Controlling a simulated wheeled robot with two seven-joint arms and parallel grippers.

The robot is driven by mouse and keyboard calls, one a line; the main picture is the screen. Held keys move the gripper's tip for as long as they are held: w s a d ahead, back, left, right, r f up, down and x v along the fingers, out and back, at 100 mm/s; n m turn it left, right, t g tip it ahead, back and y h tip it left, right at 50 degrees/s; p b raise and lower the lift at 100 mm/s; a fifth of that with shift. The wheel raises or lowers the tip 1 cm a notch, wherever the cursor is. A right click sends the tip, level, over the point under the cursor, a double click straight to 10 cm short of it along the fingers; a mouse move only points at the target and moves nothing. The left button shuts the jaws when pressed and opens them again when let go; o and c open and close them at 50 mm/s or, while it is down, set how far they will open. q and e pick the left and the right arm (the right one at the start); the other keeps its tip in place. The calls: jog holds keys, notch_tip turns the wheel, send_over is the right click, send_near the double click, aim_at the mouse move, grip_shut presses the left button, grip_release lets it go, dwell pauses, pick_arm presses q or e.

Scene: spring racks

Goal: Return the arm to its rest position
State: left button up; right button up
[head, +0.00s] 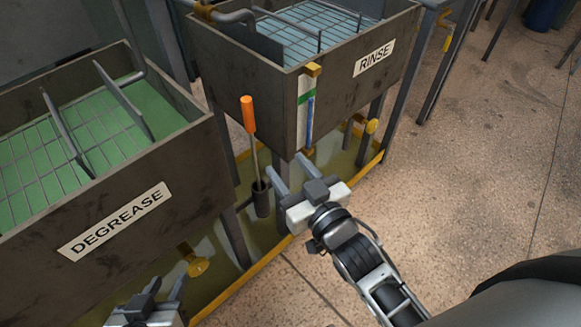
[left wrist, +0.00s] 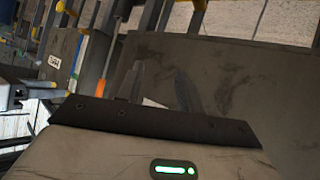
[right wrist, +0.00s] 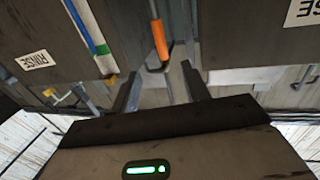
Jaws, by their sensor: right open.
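My right arm comes in from the lower right, and its gripper (head: 291,172) is in front of the RINSE tank (head: 345,85), low by its near corner. Its two fingers are apart with nothing between them. In the right wrist view the open fingers (right wrist: 158,88) point toward the gap between the tanks. My left gripper (head: 162,288) is at the bottom edge of the head view, in front of the DEGREASE tank (head: 190,170). Its fingers are apart and empty, and in the left wrist view they (left wrist: 160,75) face a dark tank wall.
An orange-handled tool (head: 248,115) stands upright in a dark holder (head: 261,200) between the tanks, close to my right gripper. A level gauge (head: 308,110) is on the RINSE tank's corner. Yellow valves and a yellow-edged floor tray lie below. The floor at right (head: 480,170) is clear.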

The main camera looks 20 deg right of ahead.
dwell(0.3)
jog(key=s+f+g+p, duration=0.1)
jog(key=s+f+g, duration=0.5)
jog(key=s+f, duration=0.3)
jog(key=shift+s+d+f+g, duration=0.15)
jog(key=shift+s+d+g, duration=0.25)
jog(key=shift+s, duration=0.35)
